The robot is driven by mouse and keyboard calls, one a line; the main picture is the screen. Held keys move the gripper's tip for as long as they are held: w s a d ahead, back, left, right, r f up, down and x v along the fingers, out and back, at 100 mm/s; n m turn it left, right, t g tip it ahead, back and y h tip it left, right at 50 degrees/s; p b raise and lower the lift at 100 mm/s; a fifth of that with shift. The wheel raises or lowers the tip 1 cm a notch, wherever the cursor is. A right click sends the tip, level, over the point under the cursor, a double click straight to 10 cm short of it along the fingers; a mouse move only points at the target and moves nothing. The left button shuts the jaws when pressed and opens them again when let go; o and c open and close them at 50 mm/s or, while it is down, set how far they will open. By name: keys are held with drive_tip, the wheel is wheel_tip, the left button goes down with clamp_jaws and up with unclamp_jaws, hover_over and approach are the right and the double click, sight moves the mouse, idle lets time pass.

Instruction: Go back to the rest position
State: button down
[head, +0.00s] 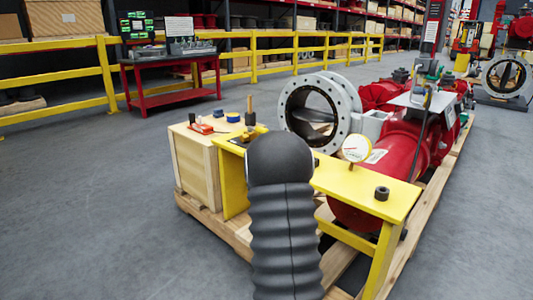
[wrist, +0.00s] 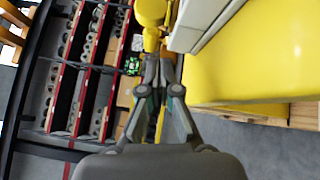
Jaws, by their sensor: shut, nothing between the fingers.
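My gripper (wrist: 160,68) shows in the wrist view with its two fingers closed together and nothing between them. In the head view my dark, ribbed arm cover stands in front of the yellow bench (head: 368,193), and my gripper is hidden behind it. The red valve actuator (head: 400,155) with its grey flanged valve (head: 320,110) lies on a wooden pallet behind the bench. A round white gauge (head: 357,148) stands at the bench's back edge.
In the wrist view a large yellow surface (wrist: 255,55) lies close right of the fingers. Yellow railings (head: 285,50) and a red cart (head: 170,85) stand behind. Floor at left is clear.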

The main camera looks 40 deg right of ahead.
drive_tip(key=shift+s, duration=0.55)
drive_tip(key=s+a+r+m+y+p, duration=0.1)
drive_tip(key=a+r+y, duration=0.15)
drive_tip(key=a, duration=0.55)
drive_tip(key=a+r+m+y, duration=0.15)
drive_tip(key=a+r, duration=0.25)
drive_tip(key=a, duration=0.4)
drive_tip(key=s+a+r+m+g+y+p, duration=0.1)
drive_tip(key=s+a+y, duration=0.25)
drive_tip(key=a, duration=0.35)
drive_tip(key=s+a+r+m+g+y, duration=0.1)
drive_tip(key=s+a+m+y, duration=0.1)
drive_tip(key=s+a, duration=0.4)
drive_tip(key=s+a+f+m+g+y, duration=0.1)
drive_tip(key=s+a+m+g, duration=0.1)
drive_tip(key=s+a, duration=0.3)
drive_tip(key=s+a+f+m+g+y+p, duration=0.1)
drive_tip(key=s+a, duration=0.4)
drive_tip(key=s, duration=0.9)
drive_tip(key=s+a+f+m+g+y+p, duration=0.1)
drive_tip(key=s+a+f+m+g, duration=0.2)
drive_tip(key=s+a, duration=0.3)
drive_tip(key=s, duration=0.3)
drive_tip(key=shift+s, duration=0.2)
drive_tip(key=shift+f+m, duration=0.1)
drive_tip(key=shift+m, duration=0.15)
